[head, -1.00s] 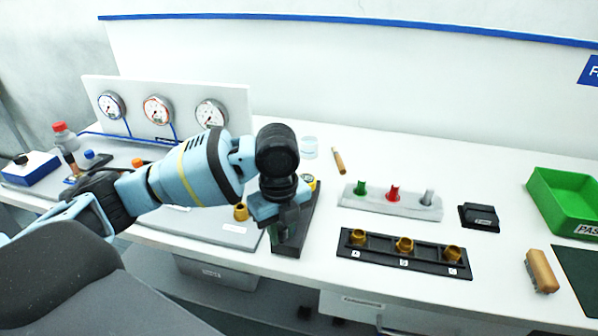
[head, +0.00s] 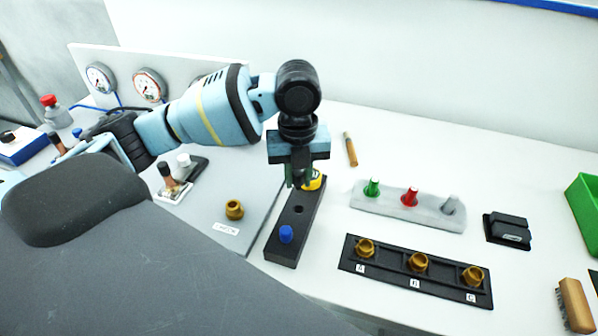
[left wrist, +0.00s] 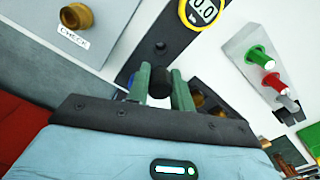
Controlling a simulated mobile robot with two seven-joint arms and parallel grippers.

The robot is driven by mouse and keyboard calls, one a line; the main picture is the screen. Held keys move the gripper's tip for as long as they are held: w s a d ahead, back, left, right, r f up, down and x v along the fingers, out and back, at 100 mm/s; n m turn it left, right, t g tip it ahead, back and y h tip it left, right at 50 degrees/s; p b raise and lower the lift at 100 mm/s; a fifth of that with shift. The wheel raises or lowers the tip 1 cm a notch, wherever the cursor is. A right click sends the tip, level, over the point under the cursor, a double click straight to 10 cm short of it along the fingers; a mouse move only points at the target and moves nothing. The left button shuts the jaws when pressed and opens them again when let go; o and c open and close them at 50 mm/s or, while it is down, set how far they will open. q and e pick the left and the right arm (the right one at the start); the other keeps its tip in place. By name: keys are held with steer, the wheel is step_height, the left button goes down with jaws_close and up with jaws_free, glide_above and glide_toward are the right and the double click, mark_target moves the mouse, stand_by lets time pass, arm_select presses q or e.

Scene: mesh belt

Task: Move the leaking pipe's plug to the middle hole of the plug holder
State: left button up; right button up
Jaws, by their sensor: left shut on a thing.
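The plug holder (head: 272,250) is a long black block on the bench, with a blue plug (head: 286,234) standing in its near end. An empty middle hole (head: 298,208) shows behind the blue plug, and also in the left wrist view. My left gripper (head: 299,183) points down over the far part of the holder, beyond the middle hole in the picture. In the left wrist view its green fingers are shut on a black plug (left wrist: 160,82). In the head view the fingers hide this plug, and its height above the holder is unclear. My right gripper is not in view.
A yellow digital gauge (head: 313,179) is close behind the left gripper. Gauges (head: 148,85) stand at back left, with a brass fitting (head: 234,210) by a CHECK label. Right are a grey rack (head: 385,207) of coloured plugs and a black tray (head: 390,279) of brass fittings.

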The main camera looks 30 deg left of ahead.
mark_target(298, 188)
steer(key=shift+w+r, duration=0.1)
arm_select(q)
steer(key=shift+w+f, duration=0.1)
steer(key=shift+f, duration=0.35)
steer(key=shift+f+b, duration=0.35)
steer(key=shift+f, duration=2.15)
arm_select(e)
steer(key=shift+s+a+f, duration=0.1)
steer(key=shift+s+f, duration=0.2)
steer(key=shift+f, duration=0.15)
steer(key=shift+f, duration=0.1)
arm_select(q)
steer(key=shift+p, duration=0.45)
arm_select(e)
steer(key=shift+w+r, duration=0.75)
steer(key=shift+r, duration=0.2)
arm_select(q)
steer(key=shift+f, duration=1.05)
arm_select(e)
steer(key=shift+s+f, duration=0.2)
arm_select(q)
steer(key=o, duration=1)
